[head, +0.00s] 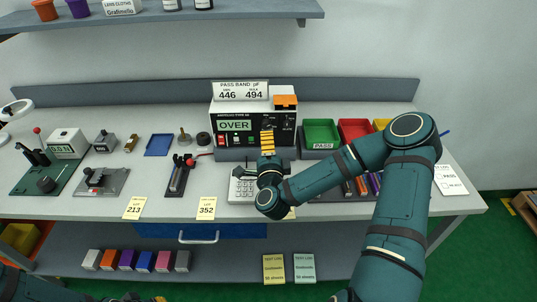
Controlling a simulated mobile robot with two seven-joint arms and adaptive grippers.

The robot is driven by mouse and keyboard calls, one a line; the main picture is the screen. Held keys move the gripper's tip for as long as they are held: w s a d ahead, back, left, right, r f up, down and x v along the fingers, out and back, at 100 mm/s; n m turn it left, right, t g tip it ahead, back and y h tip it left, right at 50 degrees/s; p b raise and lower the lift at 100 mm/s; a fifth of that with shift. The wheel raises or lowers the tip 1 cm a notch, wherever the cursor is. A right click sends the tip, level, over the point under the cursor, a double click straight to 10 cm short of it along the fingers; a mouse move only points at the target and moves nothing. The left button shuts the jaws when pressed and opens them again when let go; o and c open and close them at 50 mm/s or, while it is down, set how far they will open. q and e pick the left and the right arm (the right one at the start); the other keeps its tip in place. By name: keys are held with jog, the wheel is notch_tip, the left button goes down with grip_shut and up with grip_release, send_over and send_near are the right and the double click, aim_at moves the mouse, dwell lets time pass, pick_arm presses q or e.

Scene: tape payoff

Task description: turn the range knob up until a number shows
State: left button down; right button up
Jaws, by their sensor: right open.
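The meter (221,112) is a dark box with a pale top at the back of the bench. Its green display (235,125) reads OVER, so no number shows on it. My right gripper (268,142) is in front of the meter's face, right of the display, with its orange-striped fingers pointing up and towards the panel. It is open and holds nothing that I can see. The range knob is not clear; the fingers cover part of the panel, and I cannot tell whether they touch it. Only a sliver of my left gripper (158,299) shows at the bottom edge.
A card (240,91) on the meter reads PASS BAND pF, 446 and 494. A keypad device (241,190) lies in front. Green (320,132) and red (352,128) bins stand to the right. Tags reading 213 (134,208) and 352 (206,208) are at the front edge.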

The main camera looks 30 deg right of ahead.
jog(key=shift+v, duration=2.15)
